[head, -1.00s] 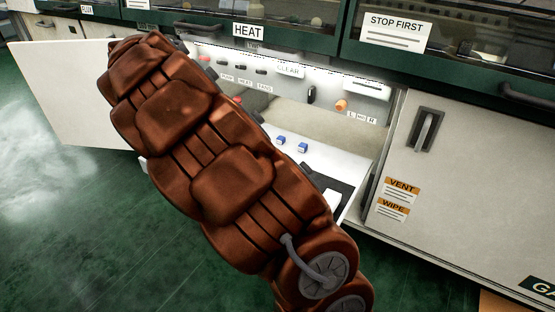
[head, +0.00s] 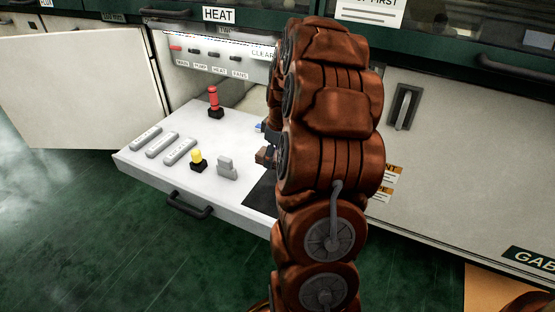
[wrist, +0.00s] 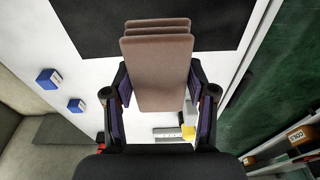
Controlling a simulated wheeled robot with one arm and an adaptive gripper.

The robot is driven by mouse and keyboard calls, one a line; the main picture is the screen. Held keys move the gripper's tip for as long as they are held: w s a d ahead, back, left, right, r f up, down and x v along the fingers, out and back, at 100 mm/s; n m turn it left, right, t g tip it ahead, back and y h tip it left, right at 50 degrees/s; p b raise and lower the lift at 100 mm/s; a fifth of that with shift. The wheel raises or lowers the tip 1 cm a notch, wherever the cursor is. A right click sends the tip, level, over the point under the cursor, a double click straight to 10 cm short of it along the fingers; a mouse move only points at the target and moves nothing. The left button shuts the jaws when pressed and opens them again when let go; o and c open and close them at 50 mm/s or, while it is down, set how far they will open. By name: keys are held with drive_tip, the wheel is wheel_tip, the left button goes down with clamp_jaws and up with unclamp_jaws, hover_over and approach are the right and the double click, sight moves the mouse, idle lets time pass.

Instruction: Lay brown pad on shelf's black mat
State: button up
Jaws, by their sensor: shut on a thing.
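In the wrist view my gripper (wrist: 160,88) is shut on the brown pad (wrist: 157,62), a flat block with stepped, layered edges at its far end. The pad's far end overlaps the black mat (wrist: 85,28) in the picture; I cannot tell whether it touches. The mat lies on the white pull-out shelf (head: 150,163). In the head view the mat (head: 260,193) shows only in part, the rest hidden behind my arm. A small brown piece (head: 264,155) beside my arm there looks like the pad.
On the shelf stand a red post (head: 213,101), a yellow-topped knob (head: 197,160), a grey block (head: 227,167) and grey bars (head: 162,143). Two blue cubes (wrist: 48,78) lie beside the mat. A cabinet door (head: 85,90) stands open at the left.

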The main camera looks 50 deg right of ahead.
drive_tip(key=shift+s+d+f, duration=0.3)
drive_tip(key=shift+s+f, duration=0.05)
drive_tip(key=shift+s, duration=0.1)
drive_tip(key=shift+s, duration=0.1)
drive_tip(key=shift+f, duration=3)
drive_tip(key=shift+f+b, duration=0.35)
drive_tip(key=shift+f, duration=0.1)
drive_tip(key=o, duration=1.1)
drive_tip(key=r, duration=0.4)
drive_tip(key=s+r, duration=0.1)
drive_tip(key=r, duration=0.6)
drive_tip(key=shift+s+d+r, duration=0.35)
drive_tip(key=shift+r, duration=0.05)
